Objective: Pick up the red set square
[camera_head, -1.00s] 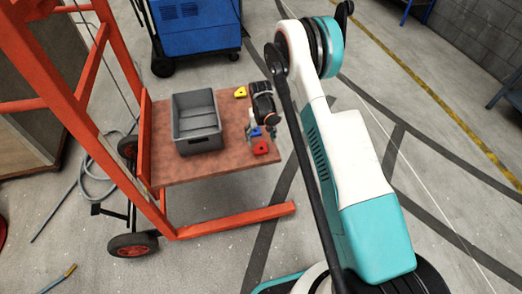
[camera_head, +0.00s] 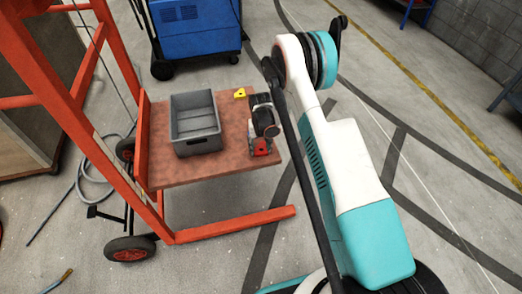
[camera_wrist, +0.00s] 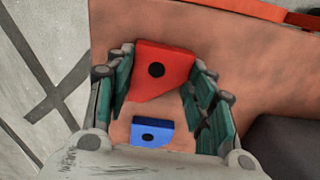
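The red set square (camera_wrist: 175,60), a flat block with a dark round hole, lies on the brown board near its edge. In the wrist view it sits between the fingertips of my gripper (camera_wrist: 163,66). The fingers are spread on either side of it, and I cannot tell whether they touch it. In the head view my gripper (camera_head: 262,143) is over the board's right side, and a little of the red set square (camera_head: 262,151) shows beneath it. A blue block (camera_wrist: 160,129) with a hole lies closer to the palm in the wrist view; it is hidden in the head view.
A grey open bin (camera_head: 196,143) stands on the board (camera_head: 212,174), left of my gripper. A yellow block (camera_head: 240,93) lies behind. The orange cart frame (camera_head: 150,205) rises on the left, and a blue machine (camera_head: 195,30) stands behind.

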